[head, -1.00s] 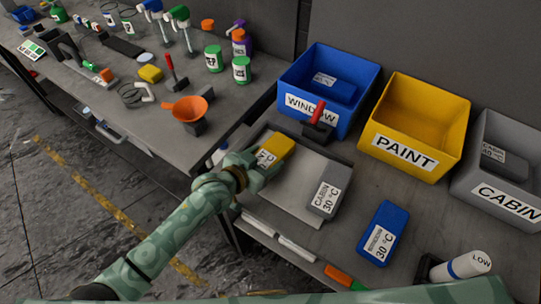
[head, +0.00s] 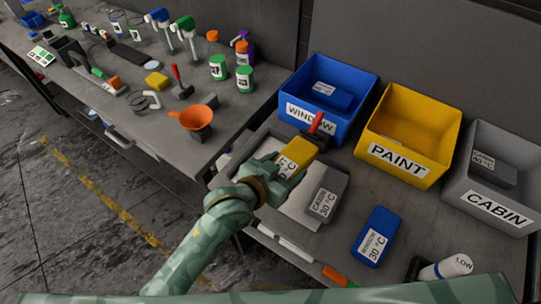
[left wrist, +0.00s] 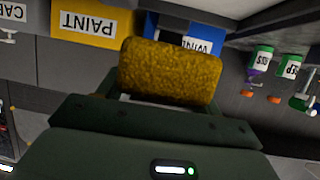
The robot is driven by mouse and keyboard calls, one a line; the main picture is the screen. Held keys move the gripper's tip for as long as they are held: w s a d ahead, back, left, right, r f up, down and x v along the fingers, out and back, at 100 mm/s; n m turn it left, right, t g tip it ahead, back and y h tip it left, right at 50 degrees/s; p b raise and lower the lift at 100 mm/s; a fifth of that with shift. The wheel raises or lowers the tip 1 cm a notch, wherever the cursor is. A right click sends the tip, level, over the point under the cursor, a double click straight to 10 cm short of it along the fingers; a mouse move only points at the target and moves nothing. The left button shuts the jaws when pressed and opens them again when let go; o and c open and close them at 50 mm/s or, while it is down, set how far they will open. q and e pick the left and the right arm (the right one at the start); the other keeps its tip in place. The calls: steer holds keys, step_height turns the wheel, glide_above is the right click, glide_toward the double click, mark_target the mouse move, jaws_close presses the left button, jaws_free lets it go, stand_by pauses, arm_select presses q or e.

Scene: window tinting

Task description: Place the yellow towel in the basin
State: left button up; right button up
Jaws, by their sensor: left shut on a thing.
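The yellow towel (head: 298,152), a block with a white label, is in my left gripper (head: 284,170), which is shut on it. In the left wrist view the towel (left wrist: 171,75) lies across the fingers, its yellow side filling the middle. In the head view the towel appears over the far part of a shallow grey tray-like basin (head: 297,209); its exact height is unclear. A grey block marked CABIN 30 °C (head: 325,197) is at the basin's right side. A yellow bin marked PAINT (head: 405,154) stands at the back right. My right gripper is not in view.
A blue WINDOW bin (head: 311,116) and a grey CABIN bin (head: 496,209) flank the PAINT bin. A red-handled tool (head: 317,124) stands close behind the towel. A blue block (head: 374,237) and white LOW cylinder (head: 446,267) lie front right. An orange funnel (head: 197,119) is left.

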arm_select(q)
steer(key=s+d+r, duration=0.2)
steer(key=s+d, duration=0.1)
steer(key=s, duration=0.2)
steer(key=w+a+r+n+t+y+b, duration=0.1)
steer(key=w+a+r+n+y+b, duration=0.15)
steer(key=a, duration=0.75)
steer(key=w+a+r+n+t+y+b, duration=0.1)
steer(key=w+a+r+n+y+b, duration=0.15)
steer(key=a, duration=0.65)
steer(key=w+a+r+n+t+y+b, duration=0.1)
steer(key=w+a+r+n+y, duration=0.25)
steer(key=a, duration=0.65)
steer(key=s+d+f+m+g+h+p, duration=0.1)
steer(key=s+d+f+m+h+p, duration=0.1)
steer(key=d, duration=0.7)
steer(key=s+d+f+m+g+h+p, duration=0.1)
steer(key=s+d+f+m+h+p, duration=0.1)
steer(key=d, duration=0.8)
steer(key=s+d+f+m+g+h+p, duration=0.1)
steer(key=s+d+f+m+h, duration=0.3)
steer(key=d, duration=0.6)
steer(key=shift+h+p, duration=0.35)
steer(key=shift+p, duration=0.4)
